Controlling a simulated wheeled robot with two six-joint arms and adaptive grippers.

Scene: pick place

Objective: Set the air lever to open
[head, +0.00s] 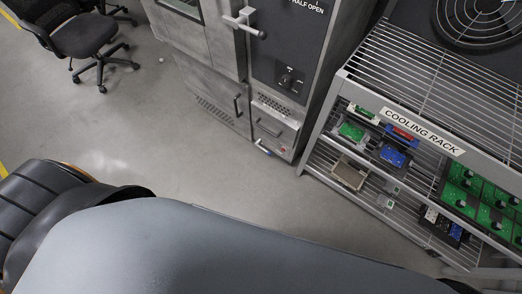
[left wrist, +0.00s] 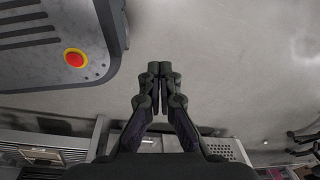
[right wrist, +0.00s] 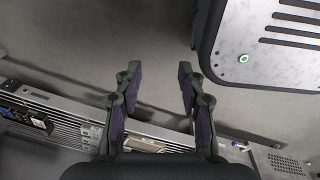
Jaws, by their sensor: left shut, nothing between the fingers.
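A tall grey machine (head: 222,70) stands at the top middle of the head view. A pale lever handle (head: 243,22) sticks out from it, beside a dark panel lettered "HALF OPEN" (head: 306,6). A smaller blue-tipped lever (head: 262,148) is low on its front. I cannot tell from lettering which is the air lever. My left gripper (left wrist: 160,70) is shut and empty over bare floor in the left wrist view. My right gripper (right wrist: 156,70) is open and empty over floor in the right wrist view. Neither gripper shows in the head view, and neither touches a lever.
A wire rack labelled "COOLING RACK" (head: 423,131) stands right of the machine, with circuit boards on its shelves. A black office chair (head: 82,36) is at the upper left. The floor (head: 165,135) before the machine is clear. My grey arm link fills the head view's bottom.

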